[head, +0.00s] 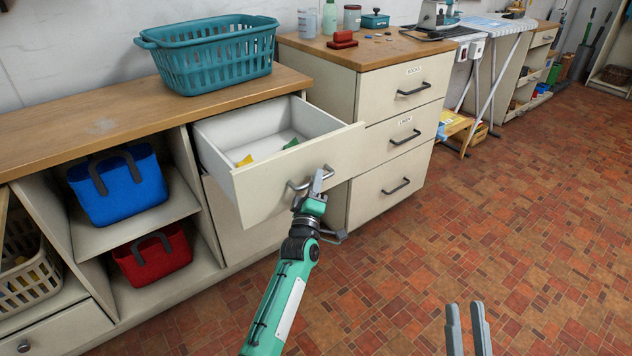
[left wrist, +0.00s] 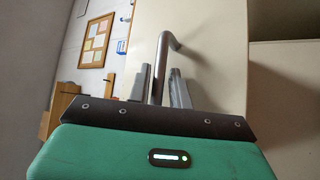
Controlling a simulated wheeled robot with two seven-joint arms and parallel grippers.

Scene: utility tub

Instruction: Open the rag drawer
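The pulled-out drawer (head: 268,181) sticks well out of the left cabinet, and small yellow (head: 245,160) and green (head: 291,143) pieces lie in it. No label shows on its front. My left gripper (head: 317,183) is at its metal bar handle (head: 298,185).
A teal laundry basket (head: 218,60) stands on the wooden counter (head: 110,125). Blue (head: 122,190) and red (head: 153,256) bins sit on the shelves below. A labelled drawer unit (head: 395,140) with shut drawers stands right of the open drawer. The tiled floor (head: 520,215) is clear.

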